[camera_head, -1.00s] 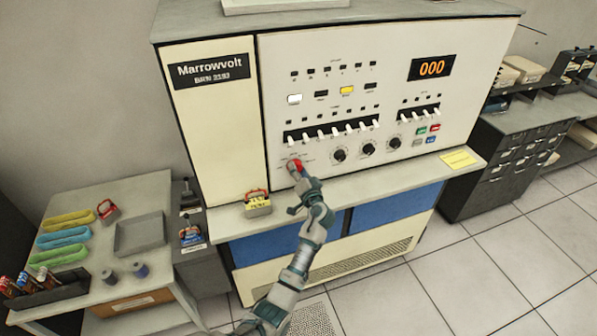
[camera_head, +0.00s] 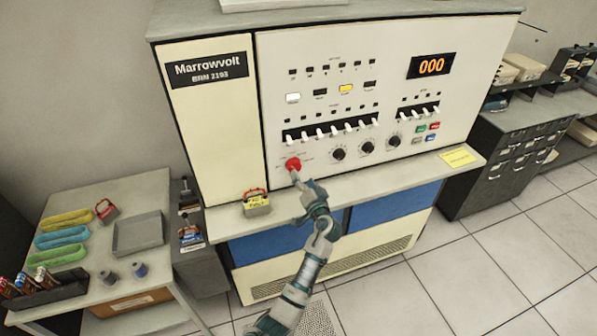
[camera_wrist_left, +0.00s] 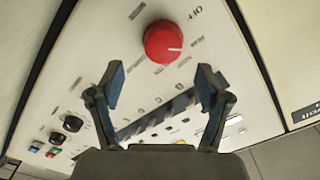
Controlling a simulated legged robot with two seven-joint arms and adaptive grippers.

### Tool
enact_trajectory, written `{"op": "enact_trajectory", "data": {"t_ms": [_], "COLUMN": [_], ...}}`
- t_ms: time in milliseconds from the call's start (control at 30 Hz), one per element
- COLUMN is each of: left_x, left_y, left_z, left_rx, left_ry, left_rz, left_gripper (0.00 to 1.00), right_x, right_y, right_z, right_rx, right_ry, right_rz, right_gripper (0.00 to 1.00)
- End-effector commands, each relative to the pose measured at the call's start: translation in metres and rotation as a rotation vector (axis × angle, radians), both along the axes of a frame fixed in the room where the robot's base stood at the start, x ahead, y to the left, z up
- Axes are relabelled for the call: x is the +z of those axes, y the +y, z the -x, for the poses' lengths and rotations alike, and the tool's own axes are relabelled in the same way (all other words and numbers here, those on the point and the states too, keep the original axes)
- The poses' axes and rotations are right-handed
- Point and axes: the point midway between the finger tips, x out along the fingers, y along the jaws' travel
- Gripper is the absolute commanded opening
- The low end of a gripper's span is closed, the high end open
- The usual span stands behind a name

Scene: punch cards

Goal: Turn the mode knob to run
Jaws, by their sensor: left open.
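The red round mode knob (camera_head: 293,164) is on the cream console front, below the left end of the toggle row. In the left wrist view the knob (camera_wrist_left: 163,41) shows a white pointer mark aimed right and slightly down, among small labels. One label at its upper right seems to read OFF; the others are too blurred to read. My left gripper (camera_head: 297,180) is just below and in front of the knob. In the left wrist view the gripper (camera_wrist_left: 160,78) has its fingers spread, empty and apart from the knob. My right gripper is out of view.
Black dials (camera_head: 338,154) lie right of the knob, with white toggles (camera_head: 334,131) above. The console ledge (camera_head: 350,188) runs below and carries a small red-handled box (camera_head: 256,203) and a yellow note (camera_head: 457,157). A side table (camera_head: 85,270) with trays stands at left.

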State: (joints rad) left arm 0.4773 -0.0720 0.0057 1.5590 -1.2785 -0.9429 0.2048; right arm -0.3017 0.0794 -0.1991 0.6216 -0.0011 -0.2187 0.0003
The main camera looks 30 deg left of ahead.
Motion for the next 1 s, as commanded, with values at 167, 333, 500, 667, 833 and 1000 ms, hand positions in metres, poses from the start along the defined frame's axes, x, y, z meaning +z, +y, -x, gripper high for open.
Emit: {"op": "enact_trajectory", "data": {"t_ms": [167,333,500,667,833,1000], "left_x": [-0.001,-0.001,-0.001,-0.001,-0.001,-0.012], "left_y": [-0.029,-0.045,-0.049,-0.049,-0.049,-0.046], "left_z": [0.025,0.037,0.041,0.041,0.041,0.048], "left_rx": [0.000,0.000,0.001,0.001,0.000,0.000], "left_ry": [0.000,0.000,0.001,0.001,0.000,0.015], "left_rz": [0.002,0.000,0.000,0.000,0.000,0.025], "left_gripper": [0.77,0.77,0.77,0.77,0.77,0.77], "right_x": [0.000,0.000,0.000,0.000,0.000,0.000], "right_y": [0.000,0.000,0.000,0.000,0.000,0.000], "right_z": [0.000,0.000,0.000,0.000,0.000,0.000], "right_rx": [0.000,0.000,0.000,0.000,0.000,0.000], "right_ry": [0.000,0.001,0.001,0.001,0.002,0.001], "right_rz": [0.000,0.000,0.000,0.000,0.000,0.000], "right_gripper": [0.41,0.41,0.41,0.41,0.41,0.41]}}
